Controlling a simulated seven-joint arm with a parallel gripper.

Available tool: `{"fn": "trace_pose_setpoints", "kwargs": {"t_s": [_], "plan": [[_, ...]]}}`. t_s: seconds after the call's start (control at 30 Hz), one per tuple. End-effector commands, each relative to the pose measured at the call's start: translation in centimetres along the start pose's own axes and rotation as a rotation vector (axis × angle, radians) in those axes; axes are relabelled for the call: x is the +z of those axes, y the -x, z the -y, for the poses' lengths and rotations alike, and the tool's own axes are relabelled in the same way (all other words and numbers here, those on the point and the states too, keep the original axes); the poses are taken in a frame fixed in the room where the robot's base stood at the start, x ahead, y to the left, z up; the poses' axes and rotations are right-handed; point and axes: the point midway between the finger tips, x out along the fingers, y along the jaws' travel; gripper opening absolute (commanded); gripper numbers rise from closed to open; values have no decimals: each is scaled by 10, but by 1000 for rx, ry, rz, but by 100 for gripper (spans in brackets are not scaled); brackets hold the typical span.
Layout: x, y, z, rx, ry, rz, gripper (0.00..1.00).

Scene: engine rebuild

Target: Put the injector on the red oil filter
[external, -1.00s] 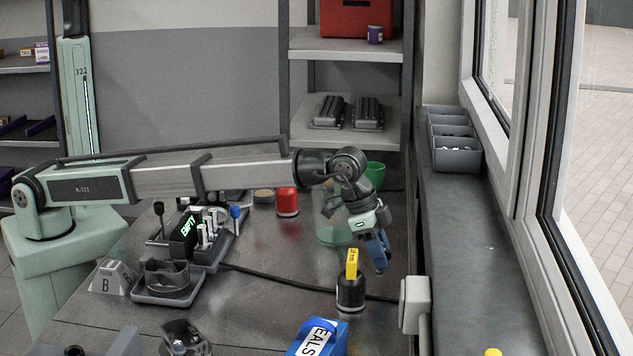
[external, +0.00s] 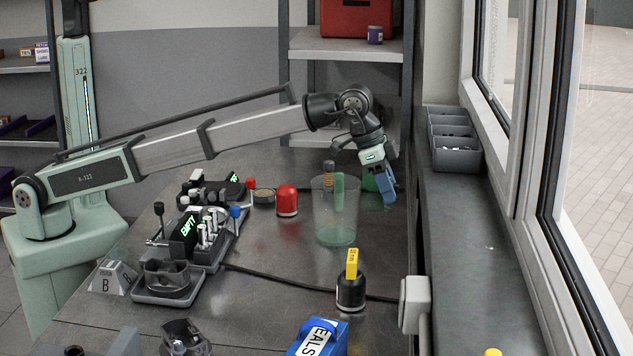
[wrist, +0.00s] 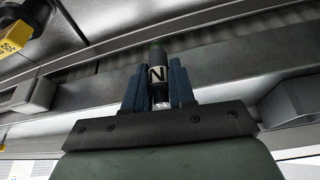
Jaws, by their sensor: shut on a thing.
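The red oil filter (external: 287,202) stands upright on the bench, left of the tall clear beaker. My gripper (external: 388,190) is up in the air near the bench's right edge, well to the right of the filter and apart from it. In the wrist view my blue fingers (wrist: 160,92) are shut on a slim dark cylinder with a pale band marked N, which looks like the injector (wrist: 157,60). A bright metal part shows at its lower end between the fingers. In the external view the fingers hide most of it.
The clear beaker (external: 335,228) stands between my gripper and the filter, with slim parts inside. A black bottle with a yellow tag (external: 351,288) stands nearer the camera. The window sill (external: 460,230) lies to the right.

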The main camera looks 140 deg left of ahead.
Motion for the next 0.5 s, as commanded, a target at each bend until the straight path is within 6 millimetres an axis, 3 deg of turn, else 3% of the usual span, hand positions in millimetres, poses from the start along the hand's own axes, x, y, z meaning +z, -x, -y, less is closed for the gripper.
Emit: {"fn": "trace_pose_setpoints", "kwargs": {"t_s": [0.03, 0.1, 0.27, 0.5], "plan": [[1, 12, 24, -10, 24, -2, 0], [6, 26, 51, -22, 52, -3, 0], [29, 61, 108, -47, 114, -2, 0], [86, 116, 178, -84, 205, -2, 0]]}}
